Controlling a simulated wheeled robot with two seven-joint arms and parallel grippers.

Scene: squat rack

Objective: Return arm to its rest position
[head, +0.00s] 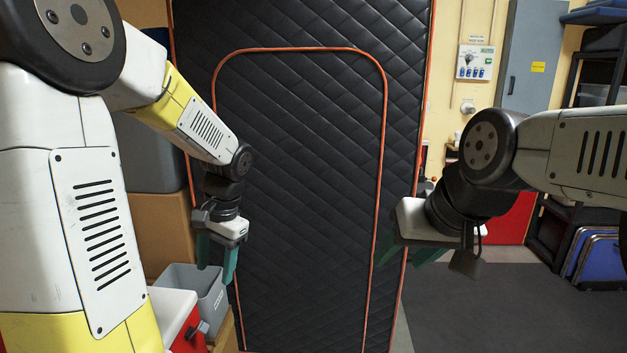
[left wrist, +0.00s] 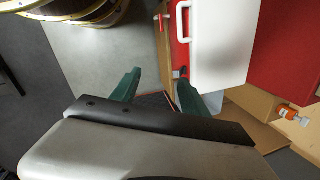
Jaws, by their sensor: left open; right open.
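My left arm comes in from the left in the head view, bent down at the elbow. Its left gripper (head: 217,258) hangs in front of the black quilted panel, open and empty, with green fingers pointing down. In the left wrist view the left gripper (left wrist: 155,85) shows its two green fingers spread apart with nothing between them. My right arm reaches in from the right in the head view. Its right gripper (head: 400,250) is open, with green fingers tilted down and left; part of it is hidden behind its own housing.
The black quilted panel (head: 300,150) with orange piping fills the middle. A grey bin (head: 205,290) and a red box with a white lid (head: 172,305) stand close below my left gripper. A grey cabinet (head: 530,60) and shelving are at right. Dark floor mat (head: 490,305) is clear.

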